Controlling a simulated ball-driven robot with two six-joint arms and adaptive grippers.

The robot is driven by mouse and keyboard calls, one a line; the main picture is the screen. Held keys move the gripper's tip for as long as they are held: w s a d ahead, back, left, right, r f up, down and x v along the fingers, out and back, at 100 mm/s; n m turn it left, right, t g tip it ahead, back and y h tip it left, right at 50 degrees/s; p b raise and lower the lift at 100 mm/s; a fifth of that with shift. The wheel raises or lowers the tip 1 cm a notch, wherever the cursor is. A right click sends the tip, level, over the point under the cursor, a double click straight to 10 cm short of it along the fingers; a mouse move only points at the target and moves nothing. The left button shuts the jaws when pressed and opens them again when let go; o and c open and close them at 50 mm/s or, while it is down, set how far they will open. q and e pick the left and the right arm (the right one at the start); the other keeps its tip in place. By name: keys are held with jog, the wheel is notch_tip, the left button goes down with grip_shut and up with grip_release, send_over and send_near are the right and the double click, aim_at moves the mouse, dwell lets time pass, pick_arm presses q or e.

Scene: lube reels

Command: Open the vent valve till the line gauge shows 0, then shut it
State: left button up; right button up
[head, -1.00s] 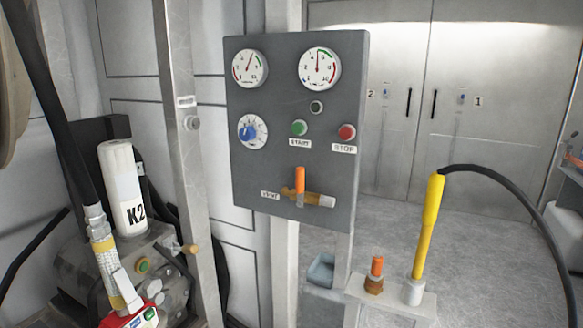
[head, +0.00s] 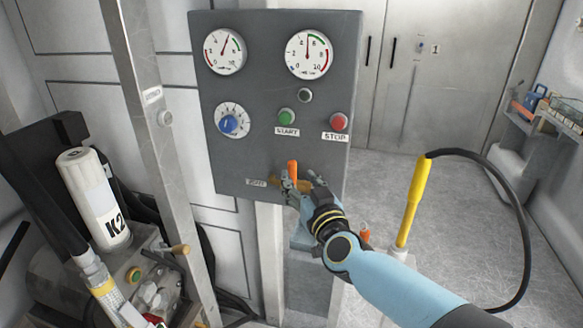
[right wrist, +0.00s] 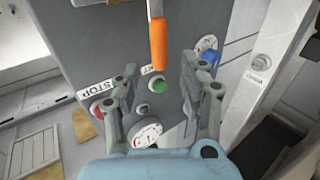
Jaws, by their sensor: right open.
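The vent valve's orange handle (head: 292,170) stands upright low on the grey panel (head: 225,165), beside a small label. Its brass body is mostly hidden behind my right gripper (head: 304,182). That gripper is open, its fingers near the handle. In the right wrist view, the orange handle (right wrist: 158,42) lies ahead of the gap between the spread fingers (right wrist: 160,78); I cannot tell whether they touch it. Two gauges sit at the panel's top: the left gauge's (head: 225,52) needle leans right of vertical, the right gauge's (head: 309,54) points straight up. My left gripper is not in view.
A blue knob (head: 228,124), green START button (head: 287,117) and red STOP button (head: 339,122) sit above the valve. A yellow rod (head: 413,200) with a black hose stands right of my arm. A metal post (head: 150,95) stands left of the panel.

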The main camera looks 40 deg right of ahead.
aim_at(294, 173)
jog(key=b+x, duration=0.1)
jog(key=x, duration=0.5)
jog(key=shift+s+f, duration=0.1)
grip_shut()
jog(key=shift+f, duration=0.3)
dwell(0.4)
